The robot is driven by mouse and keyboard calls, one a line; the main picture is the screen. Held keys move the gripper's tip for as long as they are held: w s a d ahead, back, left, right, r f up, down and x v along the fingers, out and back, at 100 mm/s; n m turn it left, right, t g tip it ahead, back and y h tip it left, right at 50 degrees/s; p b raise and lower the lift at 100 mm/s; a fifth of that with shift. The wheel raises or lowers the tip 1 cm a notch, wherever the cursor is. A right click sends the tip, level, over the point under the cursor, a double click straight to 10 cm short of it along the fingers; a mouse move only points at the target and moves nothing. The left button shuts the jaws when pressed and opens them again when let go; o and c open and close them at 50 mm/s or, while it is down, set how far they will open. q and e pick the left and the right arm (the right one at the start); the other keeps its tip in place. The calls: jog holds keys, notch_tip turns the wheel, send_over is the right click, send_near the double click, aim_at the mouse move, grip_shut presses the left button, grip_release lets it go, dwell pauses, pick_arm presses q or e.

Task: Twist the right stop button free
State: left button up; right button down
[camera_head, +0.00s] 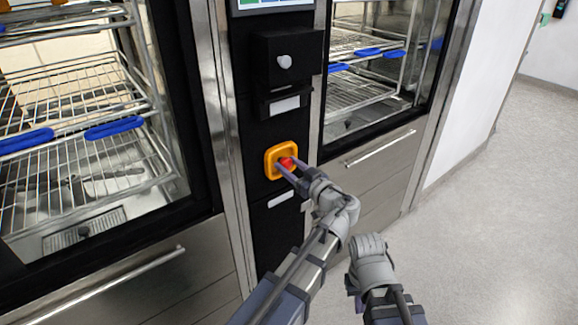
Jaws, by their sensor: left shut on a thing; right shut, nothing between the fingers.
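A red stop button (287,164) sits in a yellow-orange square housing (271,160) on the black panel between two washers. It is the only stop button in view. My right gripper (353,290) is low in front of the washer, apart from the panel. It is shut and empty, with its fingertips partly hidden.
A black box with a pale round knob (284,62) juts out above the button. Glass-fronted washers with wire racks and blue clips (114,128) flank the panel. Metal drawers with bar handles (380,148) are below. Grey floor (500,220) is clear at the right.

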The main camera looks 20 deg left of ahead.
pick_arm(q)
grip_shut()
jog(key=shift+w+d+m, duration=0.1)
jog(key=shift+m, duration=3.2)
jog(key=o, duration=0.7)
grip_release()
jog(key=shift+o, duration=0.2)
